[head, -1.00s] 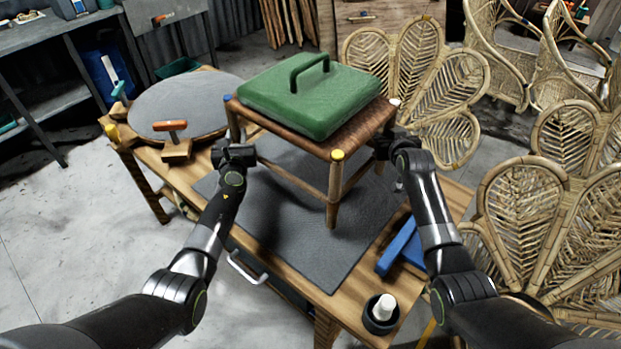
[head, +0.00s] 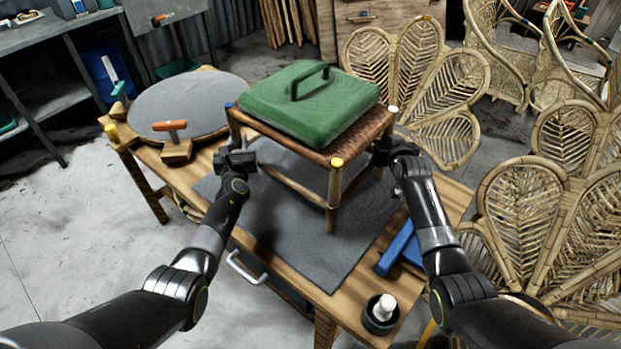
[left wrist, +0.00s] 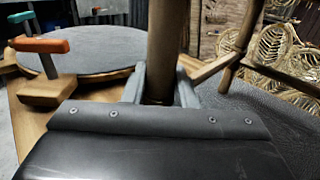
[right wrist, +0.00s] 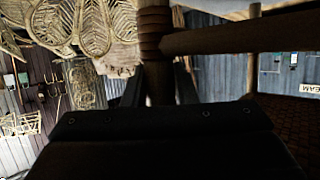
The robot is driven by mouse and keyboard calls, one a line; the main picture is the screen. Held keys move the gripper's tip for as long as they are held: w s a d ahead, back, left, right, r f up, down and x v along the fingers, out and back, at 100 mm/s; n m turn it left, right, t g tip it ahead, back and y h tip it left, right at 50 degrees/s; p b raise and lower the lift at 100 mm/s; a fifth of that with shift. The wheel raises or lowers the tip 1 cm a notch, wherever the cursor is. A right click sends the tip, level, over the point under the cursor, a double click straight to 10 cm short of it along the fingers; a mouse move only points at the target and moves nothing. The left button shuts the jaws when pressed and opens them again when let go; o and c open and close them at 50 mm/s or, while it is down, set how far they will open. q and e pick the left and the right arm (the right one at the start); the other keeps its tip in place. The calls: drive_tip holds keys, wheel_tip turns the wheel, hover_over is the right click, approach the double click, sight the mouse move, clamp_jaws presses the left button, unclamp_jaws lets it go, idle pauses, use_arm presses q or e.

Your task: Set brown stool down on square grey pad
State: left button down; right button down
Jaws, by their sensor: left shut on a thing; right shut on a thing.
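The brown stool (head: 350,150) has a woven seat, wooden legs and coloured corner caps. A green cushion (head: 310,103) with a handle lies on its seat. The stool is over the square grey pad (head: 300,240) on the workbench. Whether its feet touch the pad is hard to tell. My left gripper (head: 236,160) is shut on a left stool leg, which also shows between its fingers in the left wrist view (left wrist: 166,60). My right gripper (head: 385,152) is shut on a right leg, seen upside down in the right wrist view (right wrist: 153,50).
A round grey disc (head: 190,104) and an orange-handled tool (head: 174,140) sit at the bench's left end. A blue block (head: 400,250) and a dark cup with a white bottle (head: 381,314) are at the right front. Rattan chairs (head: 520,215) stand close on the right.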

drive_tip(key=shift+w, duration=0.1)
use_arm(q)
drive_tip(key=shift+w+f, duration=0.1)
drive_tip(key=shift+f, duration=0.25)
use_arm(e)
drive_tip(key=shift+f, duration=0.3)
use_arm(q)
drive_tip(key=shift+f, duration=0.2)
use_arm(e)
drive_tip(key=shift+f, duration=0.25)
use_arm(q)
drive_tip(key=c, duration=1.4)
unclamp_jaws()
drive_tip(key=shift+f, duration=0.2)
use_arm(e)
drive_tip(key=c, duration=1.4)
unclamp_jaws()
drive_tip(key=shift+f, duration=0.15)
use_arm(q)
drive_tip(key=shift+o, duration=1.2)
drive_tip(key=shift+s+r, duration=0.15)
drive_tip(key=shift+s, duration=0.1)
use_arm(e)
drive_tip(key=shift+o, duration=1.2)
drive_tip(key=shift+s, duration=0.25)
use_arm(q)
drive_tip(key=shift+w, duration=0.1)
use_arm(e)
drive_tip(key=shift+w, duration=0.1)
